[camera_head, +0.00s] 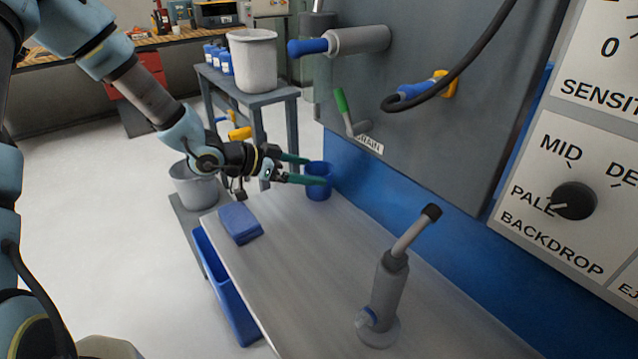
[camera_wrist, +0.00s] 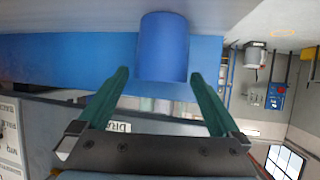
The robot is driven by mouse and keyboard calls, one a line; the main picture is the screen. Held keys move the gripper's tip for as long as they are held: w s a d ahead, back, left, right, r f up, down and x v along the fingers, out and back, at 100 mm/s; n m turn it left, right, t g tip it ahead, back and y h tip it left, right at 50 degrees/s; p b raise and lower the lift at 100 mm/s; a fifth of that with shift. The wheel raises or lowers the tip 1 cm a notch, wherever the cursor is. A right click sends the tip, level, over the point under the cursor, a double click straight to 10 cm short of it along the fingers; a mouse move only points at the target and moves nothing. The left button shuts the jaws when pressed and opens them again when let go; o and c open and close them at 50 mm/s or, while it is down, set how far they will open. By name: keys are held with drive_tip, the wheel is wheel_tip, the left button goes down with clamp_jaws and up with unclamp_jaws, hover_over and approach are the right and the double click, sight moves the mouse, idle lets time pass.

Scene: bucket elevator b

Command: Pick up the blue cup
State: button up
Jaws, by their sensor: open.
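The blue cup (camera_head: 320,184) stands upright at the far end of the grey bench, close to the blue panel. My gripper (camera_head: 316,170) reaches toward it from the left, its two green fingers level with the upper part of the cup. In the wrist view the blue cup (camera_wrist: 163,48) sits between and just beyond the open fingertips (camera_wrist: 159,72), and the gap is wider than the cup. Whether a finger touches the cup cannot be told. Nothing is held.
A grey upright tool (camera_head: 383,290) stands at the front. A green-handled lever (camera_head: 346,112) and a blue-handled cylinder (camera_head: 340,42) stick out of the machine above the cup. A blue bin (camera_head: 222,290) is below the bench edge.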

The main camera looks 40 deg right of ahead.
sight(329, 177)
drive_tip(key=shift+f+p+x, duration=0.2)
drive_tip(key=shift+p+x, duration=0.25)
drive_tip(key=shift+x, duration=1.25)
drive_tip(key=shift+f+p+x, duration=0.15)
drive_tip(key=shift+p+x, duration=0.25)
drive_tip(key=shift+x, duration=1.35)
drive_tip(key=shift+w+a, duration=0.1)
drive_tip(key=shift+a, duration=0.05)
drive_tip(key=shift+c, duration=0.2)
drive_tip(key=c, duration=1.2)
